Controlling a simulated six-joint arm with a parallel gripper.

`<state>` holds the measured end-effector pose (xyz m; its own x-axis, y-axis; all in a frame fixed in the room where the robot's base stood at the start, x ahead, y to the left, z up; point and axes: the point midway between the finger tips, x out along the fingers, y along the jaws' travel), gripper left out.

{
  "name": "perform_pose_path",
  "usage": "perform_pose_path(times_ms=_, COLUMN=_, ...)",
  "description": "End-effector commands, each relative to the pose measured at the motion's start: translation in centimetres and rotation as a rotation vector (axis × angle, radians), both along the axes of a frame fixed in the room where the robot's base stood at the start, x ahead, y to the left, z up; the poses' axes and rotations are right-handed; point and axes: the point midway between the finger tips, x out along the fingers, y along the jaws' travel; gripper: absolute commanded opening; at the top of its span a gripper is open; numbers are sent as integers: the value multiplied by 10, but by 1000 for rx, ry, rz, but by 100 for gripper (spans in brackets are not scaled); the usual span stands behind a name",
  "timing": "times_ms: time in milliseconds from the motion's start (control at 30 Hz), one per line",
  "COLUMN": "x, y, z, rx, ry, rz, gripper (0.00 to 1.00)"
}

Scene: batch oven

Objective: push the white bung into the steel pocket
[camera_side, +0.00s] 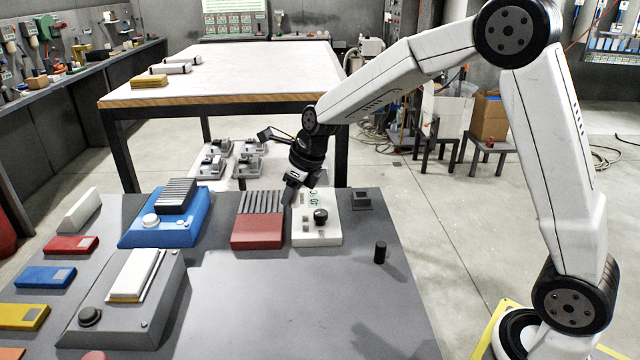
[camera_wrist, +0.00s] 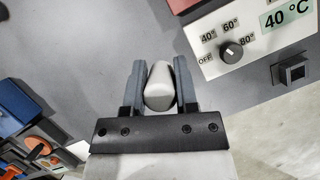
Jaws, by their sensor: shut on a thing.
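My gripper (camera_wrist: 160,75) is shut on the white bung (camera_wrist: 159,92), which sits between its two dark fingers in the wrist view. The bung looks rounded at its near end and narrows away from the camera. The steel pocket (camera_wrist: 293,73) is a small dark grey block with a square opening, right of the gripper and apart from the bung. In the side view the pocket (camera_side: 362,201) stands near the bench's far right corner. My gripper (camera_side: 288,195) is left of it, by the white dial box; the bung is not clearly visible there.
A black cylinder (camera_side: 380,252) stands at the right. The bench's (camera_side: 290,310) front middle is clear.

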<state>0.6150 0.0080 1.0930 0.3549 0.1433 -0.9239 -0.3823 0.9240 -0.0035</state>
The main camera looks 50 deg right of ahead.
Motion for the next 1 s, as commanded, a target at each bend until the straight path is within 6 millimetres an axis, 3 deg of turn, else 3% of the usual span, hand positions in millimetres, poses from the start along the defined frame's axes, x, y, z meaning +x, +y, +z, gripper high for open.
perform_pose_path(times_ms=167, x=3, y=-6, z=-1, rx=0, ry=0, rz=-9, gripper=0)
perform_pose_path(times_ms=367, x=15, y=-33, z=-7, rx=0, ry=0, rz=-50, gripper=0)
perform_pose_path(times_ms=567, x=32, y=-86, z=-18, rx=1, ry=2, rz=-124, gripper=0)
perform_pose_path(times_ms=700, x=42, y=-133, z=-29, rx=1, ry=3, rz=-184, gripper=0)
perform_pose_path(times_ms=1000, x=45, y=-233, z=-53, rx=2, ry=2, rz=-307, gripper=0)
